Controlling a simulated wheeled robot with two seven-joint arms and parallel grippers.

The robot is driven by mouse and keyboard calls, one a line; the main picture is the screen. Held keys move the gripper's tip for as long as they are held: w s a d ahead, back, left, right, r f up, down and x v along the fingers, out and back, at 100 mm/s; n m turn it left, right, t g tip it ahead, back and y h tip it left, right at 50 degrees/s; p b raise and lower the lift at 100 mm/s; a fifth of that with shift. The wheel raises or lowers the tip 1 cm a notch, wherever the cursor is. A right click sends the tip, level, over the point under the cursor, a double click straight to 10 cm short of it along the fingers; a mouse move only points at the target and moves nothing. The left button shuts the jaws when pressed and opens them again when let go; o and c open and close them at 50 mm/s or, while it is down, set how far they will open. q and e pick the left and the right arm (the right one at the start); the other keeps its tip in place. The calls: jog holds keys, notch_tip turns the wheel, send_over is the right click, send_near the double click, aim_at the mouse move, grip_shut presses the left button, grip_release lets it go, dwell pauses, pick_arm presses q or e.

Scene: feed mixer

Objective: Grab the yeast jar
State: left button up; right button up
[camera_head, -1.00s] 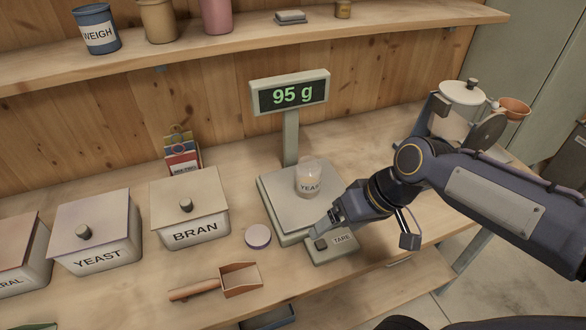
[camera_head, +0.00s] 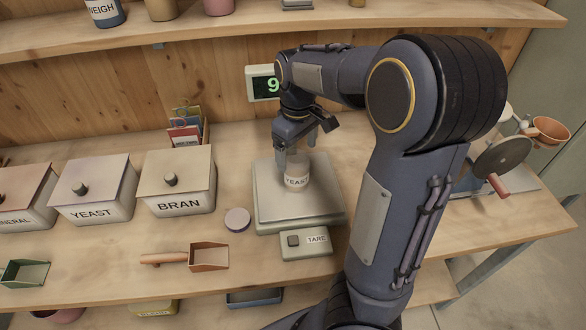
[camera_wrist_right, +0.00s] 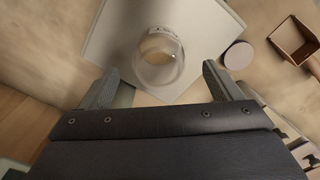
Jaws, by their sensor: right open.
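The yeast jar (camera_head: 297,180) is a small clear glass with a YEAST label and pale contents. It stands upright on the scale plate (camera_head: 268,206). My right gripper (camera_head: 295,156) points down just above and behind the jar, one finger overlapping its rim in the head view. In the right wrist view the jar (camera_wrist_right: 158,62) lies ahead of and between the two open fingers (camera_wrist_right: 155,85), with gaps on both sides. The gripper is empty. My left gripper is out of view.
The scale display (camera_head: 264,84) is partly hidden by my right arm. The TARE button box (camera_head: 306,243) is in front. A mill (camera_head: 500,158) stands right.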

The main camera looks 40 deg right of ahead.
aim_at(297, 167)
notch_tip(297, 167, down, 7)
jog(key=shift+r, duration=0.15)
jog(key=shift+c, duration=0.2)
jog(key=c, duration=1)
jog(key=shift+c, duration=0.2)
jog(key=shift+r, duration=0.15)
